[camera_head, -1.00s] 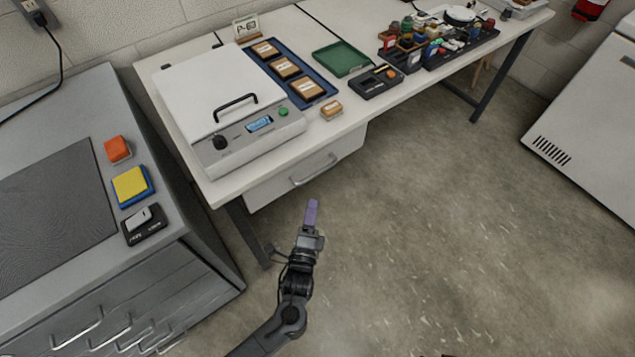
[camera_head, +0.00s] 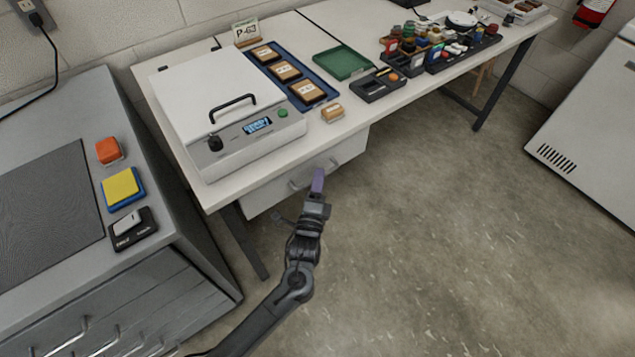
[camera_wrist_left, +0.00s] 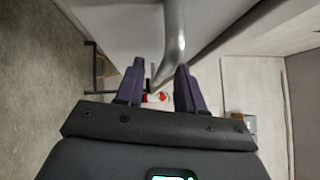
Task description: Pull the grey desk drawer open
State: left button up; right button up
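The grey desk drawer (camera_head: 260,198) is under the white desk's front edge and looks shut. Its bar handle (camera_head: 299,184) is on the drawer front. My left gripper (camera_head: 318,180) is at the handle, its purple fingers overlapping the handle's right part in the head view. In the left wrist view the two fingers (camera_wrist_left: 160,88) are apart, and the handle (camera_wrist_left: 174,40) runs down between them without visible contact on either side. The drawer front (camera_wrist_left: 120,35) fills the upper middle there. My right gripper is not in view.
On the desk (camera_head: 225,190) stand a white lidded device (camera_head: 205,95), a blue tray (camera_head: 262,62) of labelled blocks, a green tray (camera_head: 341,62) and a small block (camera_head: 332,113). A grey cabinet (camera_head: 60,110) stands left. The floor in front (camera_head: 440,220) is clear.

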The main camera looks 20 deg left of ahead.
pick_arm(q)
jog(key=shift+c, duration=0.3)
grip_shut()
jog(key=shift+d, duration=0.1)
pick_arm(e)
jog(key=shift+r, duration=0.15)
